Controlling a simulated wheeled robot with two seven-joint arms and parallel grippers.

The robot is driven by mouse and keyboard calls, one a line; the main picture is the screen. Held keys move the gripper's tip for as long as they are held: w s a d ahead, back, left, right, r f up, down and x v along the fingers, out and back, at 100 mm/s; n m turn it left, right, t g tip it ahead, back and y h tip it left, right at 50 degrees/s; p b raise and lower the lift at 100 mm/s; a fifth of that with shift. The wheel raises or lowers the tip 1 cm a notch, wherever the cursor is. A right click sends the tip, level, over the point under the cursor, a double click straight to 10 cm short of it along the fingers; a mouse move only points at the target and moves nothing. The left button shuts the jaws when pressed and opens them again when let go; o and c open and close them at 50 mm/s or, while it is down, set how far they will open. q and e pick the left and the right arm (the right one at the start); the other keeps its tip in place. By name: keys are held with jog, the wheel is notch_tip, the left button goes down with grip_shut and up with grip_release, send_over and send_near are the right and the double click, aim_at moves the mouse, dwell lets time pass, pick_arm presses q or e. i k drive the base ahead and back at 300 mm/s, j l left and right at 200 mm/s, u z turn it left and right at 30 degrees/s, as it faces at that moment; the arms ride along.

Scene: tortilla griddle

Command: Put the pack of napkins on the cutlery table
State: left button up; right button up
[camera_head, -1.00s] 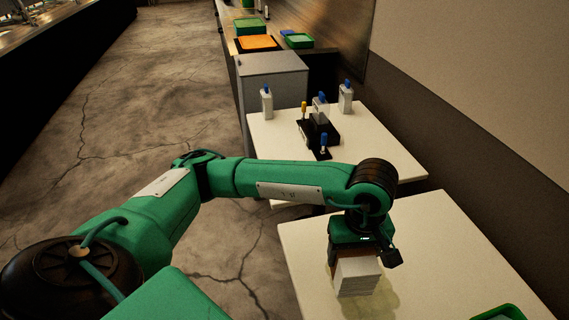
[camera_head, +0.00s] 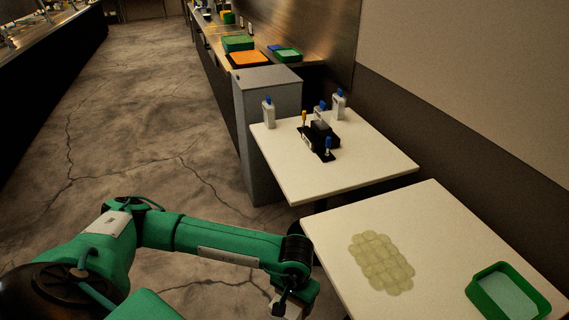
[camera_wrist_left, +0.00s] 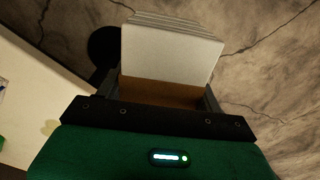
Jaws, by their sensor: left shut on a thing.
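The pack of napkins (camera_wrist_left: 172,52), a white layered block with a brown lower part, is between the fingers of my left gripper (camera_wrist_left: 164,95) in the left wrist view. In the head view my left gripper (camera_head: 292,298) is low, just left of the near white table, over the floor; only a pale bit of the pack shows there. The farther white table (camera_head: 345,178) carries a black caddy (camera_head: 320,135) with yellow and blue-topped items, and white bottles with blue caps. I cannot tell for sure which table is the cutlery table. My right gripper is not in view.
The near white table (camera_head: 330,235) bears a pale green patterned patch (camera_head: 381,262) and a green tray (camera_head: 481,292). A grey cabinet (camera_head: 265,90) stands behind the far table. The far table's front part is bare. A wall bounds the right; open floor lies left.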

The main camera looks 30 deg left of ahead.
aim_at(280, 145)
jog(key=i+j, duration=0.15)
jog(key=j, duration=0.2)
jog(key=i+j+z, duration=0.1)
jog(key=j, duration=0.3)
jog(key=i+j, duration=0.15)
jog(key=j, duration=0.2)
jog(key=i+j+z, duration=0.1)
jog(key=j, duration=0.3)
jog(key=i+j, duration=0.15)
jog(key=j, duration=0.2)
jog(key=z, duration=0.05)
